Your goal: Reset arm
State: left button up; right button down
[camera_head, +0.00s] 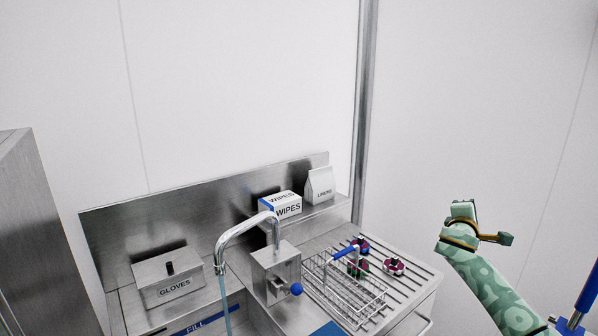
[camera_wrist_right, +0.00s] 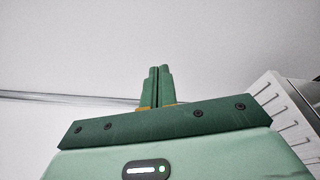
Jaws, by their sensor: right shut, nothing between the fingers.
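My right gripper (camera_wrist_right: 158,71) shows in the right wrist view with its two green fingers pressed together and nothing between them. In the head view my green right arm comes in from the lower right, and its wrist end is raised in front of the plain wall. It is to the right of the steel counter (camera_head: 415,268) and apart from it. My left gripper is in neither view.
A wire basket (camera_head: 340,292) and several dark red rotor-like parts (camera_head: 394,266) stand on the ridged drainboard. A faucet (camera_head: 245,228), a GLOVES box (camera_head: 168,278), a WIPES box (camera_head: 284,207) and a LINERS bag (camera_head: 319,187) are farther left. The space around my right wrist looks clear.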

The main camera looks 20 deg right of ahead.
jog(key=w+a+r+m+t+y, duration=0.35)
jog(key=w+a+t+y, duration=0.45)
jog(key=a+t+y, duration=0.3)
jog(key=s+a+f+m+g, duration=0.1)
jog(key=s+a+f+g, duration=0.3)
jog(key=f, duration=1)
jog(key=s+a+f+m+g+y, duration=0.15)
jog(key=s+f, duration=0.35)
jog(key=f, duration=0.8)
jog(key=s+a+f+g+h, duration=0.1)
jog(key=s+a+f+g, duration=0.3)
jog(key=f, duration=1)
jog(key=s+a+f+g+y, duration=0.1)
jog(key=s+a+f+g, duration=0.25)
jog(key=s+f, duration=0.7)
jog(key=s+a+f+g+y, duration=0.15)
jog(key=s+a+f, duration=0.5)
jog(key=s, duration=0.75)
jog(key=s+a+f+g, duration=0.1)
jog(key=s+a+f, duration=0.1)
jog(key=s, duration=0.6)
jog(key=s+a+f+g, duration=0.2)
jog(key=s+a+f, duration=0.1)
jog(key=s, duration=0.5)
jog(key=s+a+f+g, duration=0.2)
jog(key=s+a+f, duration=0.1)
jog(key=s, duration=0.6)
jog(key=shift+f+m+y+b, duration=0.3)
jog(key=shift+f+m+b, duration=0.1)
jog(key=shift+f, duration=0.15)
